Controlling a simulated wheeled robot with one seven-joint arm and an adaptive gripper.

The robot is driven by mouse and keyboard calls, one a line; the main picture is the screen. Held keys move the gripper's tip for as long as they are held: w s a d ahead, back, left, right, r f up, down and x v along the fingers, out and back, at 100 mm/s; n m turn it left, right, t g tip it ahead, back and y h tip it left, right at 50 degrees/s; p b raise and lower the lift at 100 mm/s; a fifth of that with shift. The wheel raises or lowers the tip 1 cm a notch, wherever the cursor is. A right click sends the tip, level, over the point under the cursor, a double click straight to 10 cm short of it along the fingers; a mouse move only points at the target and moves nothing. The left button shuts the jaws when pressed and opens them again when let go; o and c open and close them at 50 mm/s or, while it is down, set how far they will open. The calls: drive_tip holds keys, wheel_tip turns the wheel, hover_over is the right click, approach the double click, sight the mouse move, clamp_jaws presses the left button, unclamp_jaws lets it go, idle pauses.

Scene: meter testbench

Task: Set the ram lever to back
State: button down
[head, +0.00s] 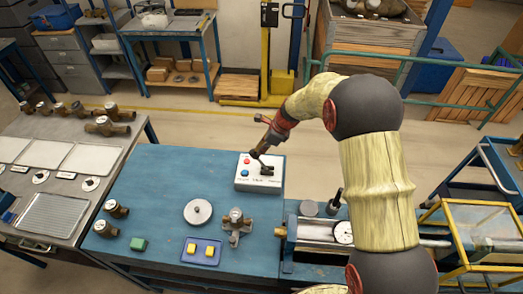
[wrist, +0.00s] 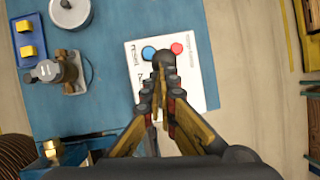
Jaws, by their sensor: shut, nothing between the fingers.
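A white control box (head: 246,184) stands on the blue bench, with a red and a blue button and a dark lever (head: 267,170) on its top. In the head view my gripper (head: 257,154) points down over the box, right at the lever. In the wrist view the box (wrist: 203,88) is below my gripper (wrist: 161,92), whose fingers are together and empty. A dark round knob (wrist: 164,59), apparently the lever's, shows just past the fingertips. I cannot tell whether they touch it, and the fingers hide part of the lever and the labels.
A blue button (wrist: 148,52) and a red button (wrist: 177,49) are close to the fingertips. A metal fitting (head: 236,224), a grey disc (head: 198,212) and yellow blocks (head: 201,250) are on the bench. A ram cylinder rig (head: 318,231) lies at right.

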drive_tip(key=a+p+v, duration=0.1)
drive_tip(key=v, duration=1.2)
drive_tip(key=shift+a+r+p, duration=0.2)
drive_tip(key=shift+r+p, duration=0.1)
